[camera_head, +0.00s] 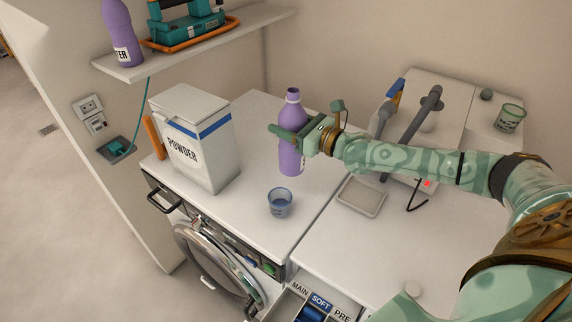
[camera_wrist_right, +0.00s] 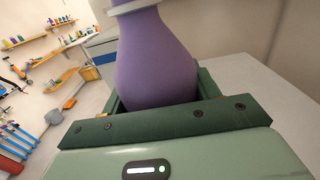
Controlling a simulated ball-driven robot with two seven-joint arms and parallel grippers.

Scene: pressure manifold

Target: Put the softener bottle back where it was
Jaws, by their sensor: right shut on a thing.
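A purple softener bottle (camera_head: 291,155) stands upright over the white worktop above the washer, between the powder box and the sink. Its neck is open at the top, with no cap seen. My right gripper (camera_head: 296,134) is shut around the bottle's upper body. In the right wrist view the bottle (camera_wrist_right: 155,60) fills the space between the jaws (camera_wrist_right: 155,105). I cannot tell whether its base touches the worktop. A second purple bottle (camera_head: 120,35) with a label stands on the wall shelf (camera_head: 130,70) at upper left. My left gripper is not in view.
A white POWDER box (camera_head: 195,140) stands left of the held bottle. A small blue cup (camera_head: 280,201) stands in front of it. The washer door (camera_head: 205,258) hangs open. A drawer marked MAIN, SOFT, PRE (camera_head: 320,302) is pulled out. A teal device (camera_head: 185,27) sits on the shelf.

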